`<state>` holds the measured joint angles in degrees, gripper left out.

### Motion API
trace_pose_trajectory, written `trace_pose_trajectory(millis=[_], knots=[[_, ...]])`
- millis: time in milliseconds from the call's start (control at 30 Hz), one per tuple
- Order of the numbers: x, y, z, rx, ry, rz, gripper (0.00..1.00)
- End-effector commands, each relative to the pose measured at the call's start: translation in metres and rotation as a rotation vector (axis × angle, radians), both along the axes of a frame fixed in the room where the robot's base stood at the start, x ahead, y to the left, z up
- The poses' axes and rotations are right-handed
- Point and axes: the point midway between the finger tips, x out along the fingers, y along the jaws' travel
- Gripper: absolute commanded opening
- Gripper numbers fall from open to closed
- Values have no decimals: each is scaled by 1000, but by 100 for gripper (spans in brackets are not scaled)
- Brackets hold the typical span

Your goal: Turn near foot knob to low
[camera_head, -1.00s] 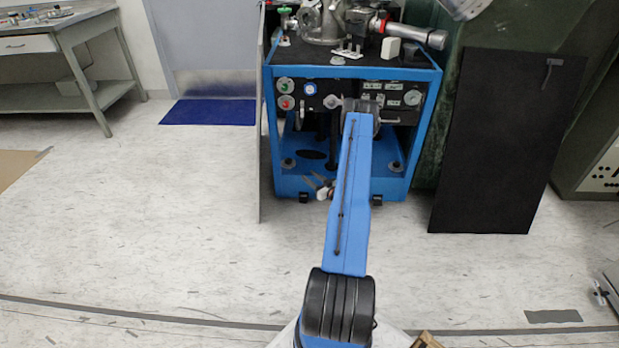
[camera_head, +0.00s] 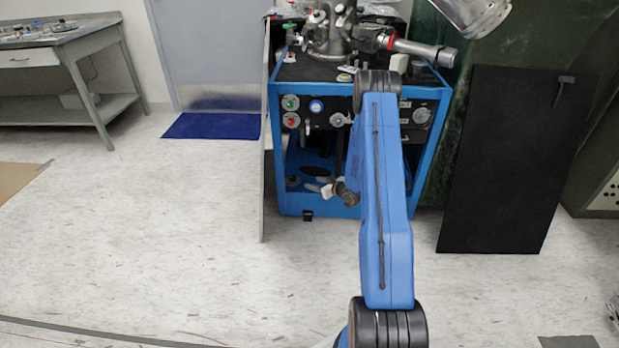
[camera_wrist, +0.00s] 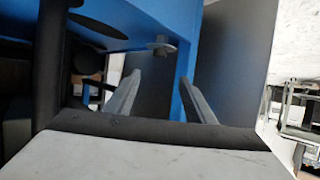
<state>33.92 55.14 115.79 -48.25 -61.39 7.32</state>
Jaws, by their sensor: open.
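The blue cart (camera_head: 279,150) has a lower blue deck with a small grey foot knob (camera_head: 293,182) at its left front corner; the right front corner is behind my arm. In the wrist view, a grey round foot knob (camera_wrist: 161,43) with a short stem stands out from the blue deck. My gripper (camera_wrist: 160,78) is open and empty there, its fingers pointing toward the knob, one on each side of it in the picture, apart from it. In the head view my gripper (camera_head: 314,185) is low at the cart's front, partly hidden by my wrist. The knob's setting cannot be read.
A thin grey panel (camera_head: 264,165) stands along the cart's left side. A black board (camera_head: 510,165) leans at the right. A blue mat (camera_head: 212,125) lies by the door, and a workbench (camera_head: 95,55) stands at far left. The floor left of the cart is clear.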

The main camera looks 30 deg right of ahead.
Motion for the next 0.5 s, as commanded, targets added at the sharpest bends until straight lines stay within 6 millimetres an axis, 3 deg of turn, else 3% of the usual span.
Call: trace_pose_trajectory(millis=[167,500], knots=[[11,5,-5,-1,4,2,49],[63,15,-27,-1,3,4,49]])
